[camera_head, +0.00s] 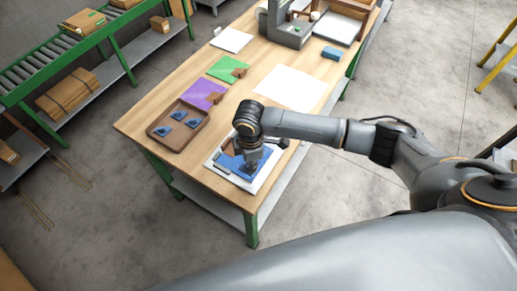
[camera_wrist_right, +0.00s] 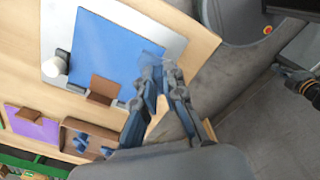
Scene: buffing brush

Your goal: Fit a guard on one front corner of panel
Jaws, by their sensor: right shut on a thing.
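The blue panel (camera_head: 238,166) lies on a pale plate (camera_head: 217,168) at the near end of the table; it also shows in the wrist view (camera_wrist_right: 118,48). My right gripper (camera_head: 252,168) is over the panel's near right part. In the wrist view my right gripper (camera_wrist_right: 161,76) is shut on a small blue guard (camera_wrist_right: 152,60), mostly hidden by the fingers, at one corner of the panel. I cannot tell whether the guard is seated. More blue guards (camera_head: 179,115) lie in a brown tray (camera_head: 158,133). My left gripper is not in view.
A brown block (camera_wrist_right: 103,89) sits at the panel's edge, near a white cylinder (camera_wrist_right: 53,67). Purple (camera_head: 200,95) and green (camera_head: 224,67) panels lie beyond the tray. A white sheet (camera_head: 287,88) lies to the right. My right arm crosses the table's right edge.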

